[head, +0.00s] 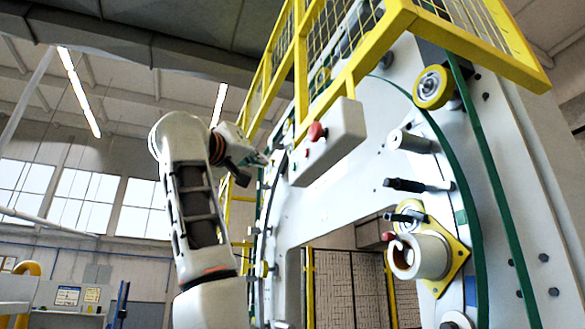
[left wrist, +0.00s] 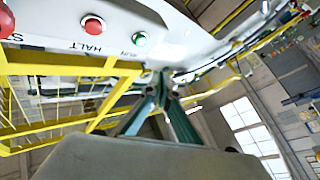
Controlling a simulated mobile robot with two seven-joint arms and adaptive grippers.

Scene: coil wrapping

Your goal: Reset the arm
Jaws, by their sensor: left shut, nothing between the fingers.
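My left arm rises in the head view, and its gripper (head: 258,158) is beside the left end of a white control box (head: 338,138) with a red knob (head: 317,131). In the left wrist view the gripper's fingers (left wrist: 163,82) are together with nothing between them. The control panel (left wrist: 65,12) is above them there, with a red button (left wrist: 94,24) marked HALT and a green button (left wrist: 140,38). The fingertips appear close to the panel's edge; I cannot tell whether they touch. My right gripper is in neither view.
The large white ring-shaped machine (head: 345,205) fills the right of the head view. A yellow railing (head: 300,70) runs above the control box. A roll on a yellow bracket (head: 430,256) sticks out at lower right. Open room lies left of my arm.

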